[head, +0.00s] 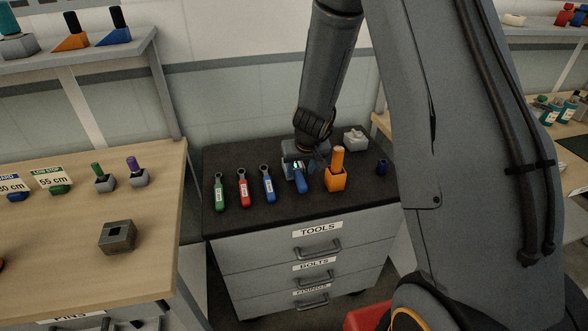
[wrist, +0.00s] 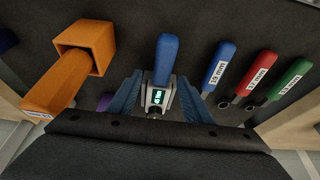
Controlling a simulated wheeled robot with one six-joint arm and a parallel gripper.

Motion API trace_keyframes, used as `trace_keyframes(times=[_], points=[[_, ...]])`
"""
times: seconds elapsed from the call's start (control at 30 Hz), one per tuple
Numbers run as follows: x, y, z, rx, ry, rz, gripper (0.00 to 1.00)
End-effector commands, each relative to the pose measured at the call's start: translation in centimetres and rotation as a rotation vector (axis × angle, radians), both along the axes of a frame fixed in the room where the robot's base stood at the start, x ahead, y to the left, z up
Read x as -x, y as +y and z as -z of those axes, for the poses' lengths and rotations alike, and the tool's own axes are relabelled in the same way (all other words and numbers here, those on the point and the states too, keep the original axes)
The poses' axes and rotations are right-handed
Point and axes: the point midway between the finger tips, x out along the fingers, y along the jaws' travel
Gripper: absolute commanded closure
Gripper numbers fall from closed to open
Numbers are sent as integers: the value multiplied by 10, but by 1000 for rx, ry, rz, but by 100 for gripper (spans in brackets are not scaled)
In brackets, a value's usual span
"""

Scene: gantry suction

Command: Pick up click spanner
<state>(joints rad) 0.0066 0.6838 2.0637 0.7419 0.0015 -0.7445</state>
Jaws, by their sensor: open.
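The click spanner, with a blue handle and a grey head with a small lit display, lies on the dark top of the tool cabinet; it shows in the head view (head: 301,181) and the wrist view (wrist: 167,58). My gripper (head: 296,166) is down over its head end. In the wrist view, my gripper (wrist: 157,98) is open, with one blue finger on each side of the display part. I cannot tell whether the fingers touch it. The far end of the head is hidden by my gripper body.
Blue (head: 267,185), red (head: 243,188) and green (head: 219,192) spanners lie to the left in the head view. An orange block (head: 336,180) with an orange handle stands close on the right. A pale object (head: 355,139) and a dark blue piece (head: 382,167) are farther right.

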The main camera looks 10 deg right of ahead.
Motion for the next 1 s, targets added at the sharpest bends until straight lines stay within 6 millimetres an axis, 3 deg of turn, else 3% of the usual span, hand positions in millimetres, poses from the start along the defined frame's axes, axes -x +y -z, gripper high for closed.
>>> trace_keyframes(times=[0.3, 0.57, 0.83, 1.0], points=[[-15, 3, 37, 0, 1, -1, 55], [-16, 3, 38, 0, 0, -1, 55], [-16, 2, 38, 0, 0, -1, 97], [-16, 2, 37, 0, -1, -1, 100]])
